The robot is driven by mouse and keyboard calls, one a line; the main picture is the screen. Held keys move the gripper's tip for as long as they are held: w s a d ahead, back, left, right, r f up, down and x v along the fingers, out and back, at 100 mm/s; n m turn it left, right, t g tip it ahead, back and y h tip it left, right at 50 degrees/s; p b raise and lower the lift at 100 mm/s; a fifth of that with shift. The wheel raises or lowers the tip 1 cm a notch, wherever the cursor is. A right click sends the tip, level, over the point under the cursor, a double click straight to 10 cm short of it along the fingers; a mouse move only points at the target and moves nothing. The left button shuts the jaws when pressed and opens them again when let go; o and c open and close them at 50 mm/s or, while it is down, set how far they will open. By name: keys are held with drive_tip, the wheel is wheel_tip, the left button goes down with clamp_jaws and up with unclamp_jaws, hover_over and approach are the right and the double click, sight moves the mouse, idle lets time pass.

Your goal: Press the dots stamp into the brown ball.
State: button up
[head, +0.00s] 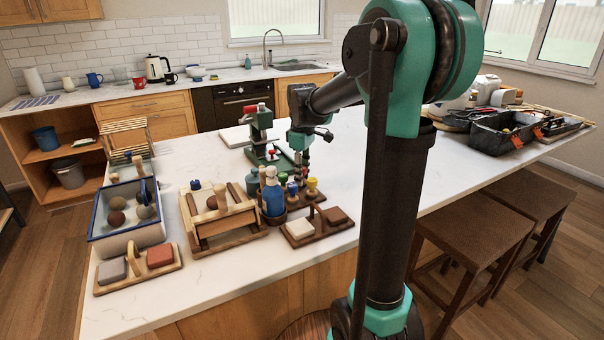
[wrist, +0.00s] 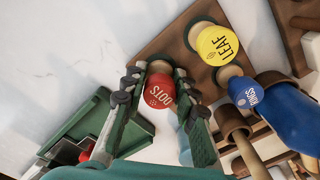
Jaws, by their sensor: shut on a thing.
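The dots stamp (wrist: 160,92) has a red top marked DOTS, seen from above in the wrist view. My gripper (wrist: 160,98) is shut on it, with one finger on each side. The stamp stands at or just above the brown wooden stamp rack (wrist: 160,42); I cannot tell whether it is clear of it. In the head view my gripper (head: 303,160) is over the rack. A brown ball (head: 212,202) sits at the wooden frame left of the rack.
A yellow LEAF stamp (wrist: 218,44) and a blue RINGS stamp (wrist: 245,92) stand close to my gripper. A blue bottle (head: 273,195) stands in front of the rack. A green press (head: 260,130) is behind it. Two boards with blocks lie near the front edge.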

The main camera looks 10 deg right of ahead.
drive_tip(key=shift+f, duration=0.25)
idle(0.4)
drive_tip(key=o, duration=1.1)
